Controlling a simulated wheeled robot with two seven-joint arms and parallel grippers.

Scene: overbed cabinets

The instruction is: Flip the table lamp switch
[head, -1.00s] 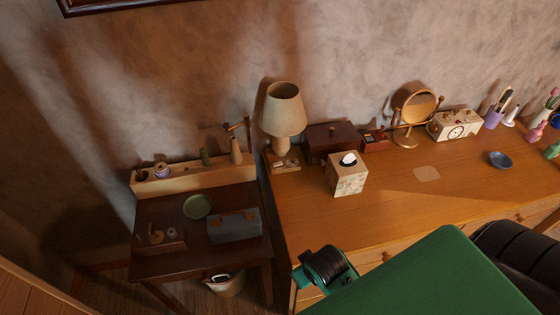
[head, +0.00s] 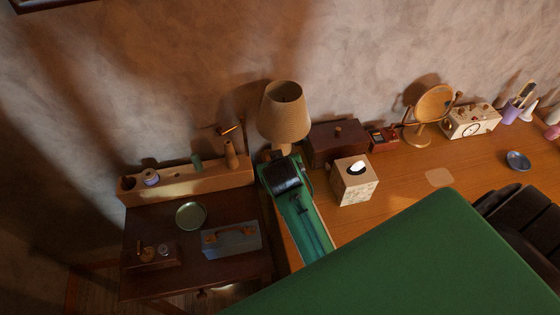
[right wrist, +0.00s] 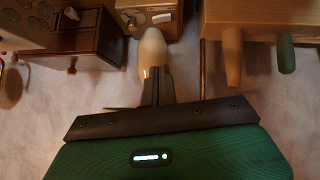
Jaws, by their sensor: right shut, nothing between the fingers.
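The table lamp (head: 284,112) has a beige shade and stands at the desk's back left corner. Its base is hidden in the head view behind my right gripper (head: 280,158). In the right wrist view, the lamp's pale post (right wrist: 152,48) and its wooden base (right wrist: 145,22) show ahead of the fingers. Small pale fittings (right wrist: 162,17) sit on the base; I cannot tell their switch position. My right gripper (right wrist: 157,76) is shut and empty, with its fingertips close in front of the post; contact is unclear. My left gripper is out of view.
A tissue box (head: 354,182) and a dark wooden box (head: 336,142) stand right of the lamp. A lower side table (head: 165,220) on the left holds a wooden rack (head: 190,180), green dish and grey box. The wall is close behind.

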